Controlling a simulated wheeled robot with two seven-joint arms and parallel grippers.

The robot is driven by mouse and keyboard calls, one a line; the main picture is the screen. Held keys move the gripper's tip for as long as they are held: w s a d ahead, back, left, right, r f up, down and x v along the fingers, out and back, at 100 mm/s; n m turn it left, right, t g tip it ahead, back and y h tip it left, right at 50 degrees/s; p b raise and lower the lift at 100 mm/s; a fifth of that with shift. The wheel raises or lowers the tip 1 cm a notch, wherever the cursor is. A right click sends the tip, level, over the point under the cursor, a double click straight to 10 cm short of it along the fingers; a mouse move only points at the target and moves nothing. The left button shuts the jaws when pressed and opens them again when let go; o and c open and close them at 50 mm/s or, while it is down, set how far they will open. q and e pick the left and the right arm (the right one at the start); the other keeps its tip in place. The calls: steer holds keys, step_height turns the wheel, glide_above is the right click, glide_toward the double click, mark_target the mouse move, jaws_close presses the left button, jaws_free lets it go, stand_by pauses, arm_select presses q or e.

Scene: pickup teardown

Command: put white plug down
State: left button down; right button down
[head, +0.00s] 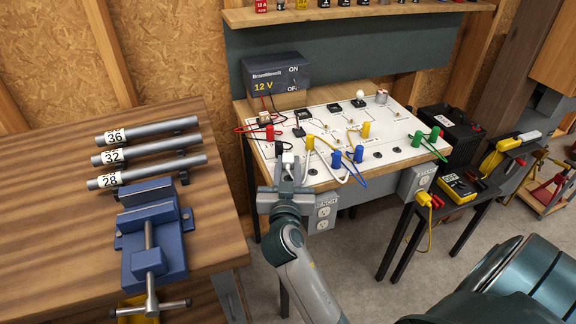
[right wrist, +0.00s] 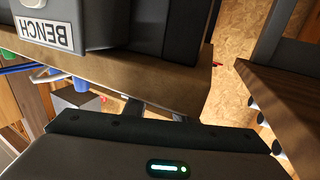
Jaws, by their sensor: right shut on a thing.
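My right gripper (head: 287,178) is at the front left edge of the white circuit board (head: 322,178). It is shut on the white plug (head: 287,159), whose pale top shows just beyond the fingers. Whether the plug touches the board is not clear. In the right wrist view my gripper (right wrist: 155,112) is close to the wooden bench edge, and the plug cannot be made out with certainty. The grey BENCH outlet box (head: 324,213) hangs below the bench edge, right of my gripper; it also shows in the right wrist view (right wrist: 58,28). My left gripper is out of view.
Colored plugs and leads crowd the board, with a 12 V supply (head: 276,75) behind. A second outlet box (head: 415,182) hangs at the right. A blue vise (head: 150,235) and grey pipes (head: 150,155) occupy the left bench. A yellow meter (head: 457,188) sits at right.

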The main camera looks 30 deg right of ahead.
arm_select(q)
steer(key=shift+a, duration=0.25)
arm_select(e)
steer(key=shift+f, duration=0.15)
steer(key=c, duration=1.7)
jaws_free()
steer(key=shift+o, duration=1.2)
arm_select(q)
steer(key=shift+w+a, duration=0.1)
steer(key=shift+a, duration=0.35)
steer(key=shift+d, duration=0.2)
